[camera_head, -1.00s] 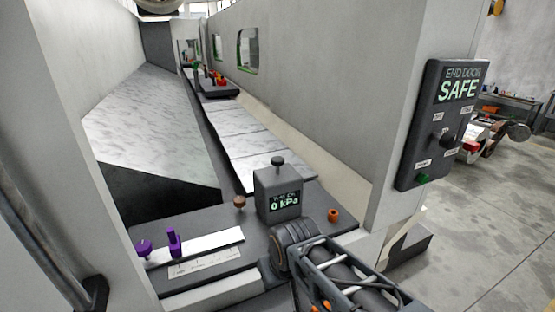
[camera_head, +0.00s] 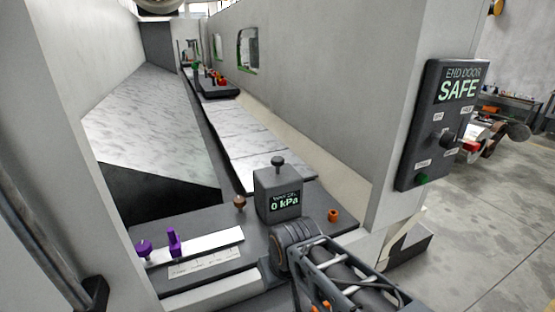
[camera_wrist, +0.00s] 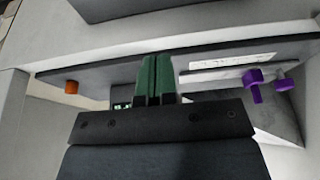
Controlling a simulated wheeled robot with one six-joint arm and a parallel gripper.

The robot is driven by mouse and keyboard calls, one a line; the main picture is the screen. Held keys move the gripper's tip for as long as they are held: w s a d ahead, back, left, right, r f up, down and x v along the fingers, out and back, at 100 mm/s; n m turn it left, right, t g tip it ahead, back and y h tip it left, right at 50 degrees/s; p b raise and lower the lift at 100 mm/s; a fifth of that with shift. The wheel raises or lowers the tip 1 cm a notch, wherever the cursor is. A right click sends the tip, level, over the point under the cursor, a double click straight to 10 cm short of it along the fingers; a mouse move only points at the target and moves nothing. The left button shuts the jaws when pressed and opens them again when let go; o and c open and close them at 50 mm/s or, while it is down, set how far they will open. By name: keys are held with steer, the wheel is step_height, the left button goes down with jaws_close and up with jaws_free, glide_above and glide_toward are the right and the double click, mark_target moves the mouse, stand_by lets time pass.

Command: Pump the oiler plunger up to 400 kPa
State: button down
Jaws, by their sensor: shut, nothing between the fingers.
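The oiler is a grey box (camera_head: 279,195) on the dark shelf, with a black-knobbed plunger (camera_head: 278,161) standing up from its top. Its display (camera_head: 285,201) reads 0 kPa. In the wrist view a small part of the display (camera_wrist: 122,105) shows beside my gripper (camera_wrist: 157,58). The green fingers are together with nothing between them. They hide much of the oiler in that view, and I cannot tell their distance from the plunger. In the head view my arm is in front of the oiler, and the fingers are not clearly visible.
An orange knob (camera_head: 333,215) stands right of the oiler and a brown knob (camera_head: 239,202) left of it. Purple handles (camera_head: 173,243) sit on a white plate at the left. Machine walls flank the shelf. A panel (camera_head: 441,125) on the right wall reads END DOOR SAFE.

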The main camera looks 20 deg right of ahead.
stand_by(0.5)
steer(key=w+d+r+n+y+p, duration=0.1)
steer(key=w+d+r+y+p, duration=0.1)
steer(key=w+d+r+p, duration=0.65)
steer(key=w+d+r+n+y+p, duration=0.15)
steer(key=w+d+r, duration=0.3)
steer(key=w, duration=0.95)
steer(key=w+r+n+t+y, duration=0.2)
steer(key=w+r+n, duration=0.5)
steer(key=r+n, duration=0.4)
steer(key=shift+w+a+n+t+y, duration=0.15)
steer(key=shift+w+n+t+y, duration=0.3)
steer(key=shift+n, duration=1.4)
steer(key=shift+f, duration=0.1)
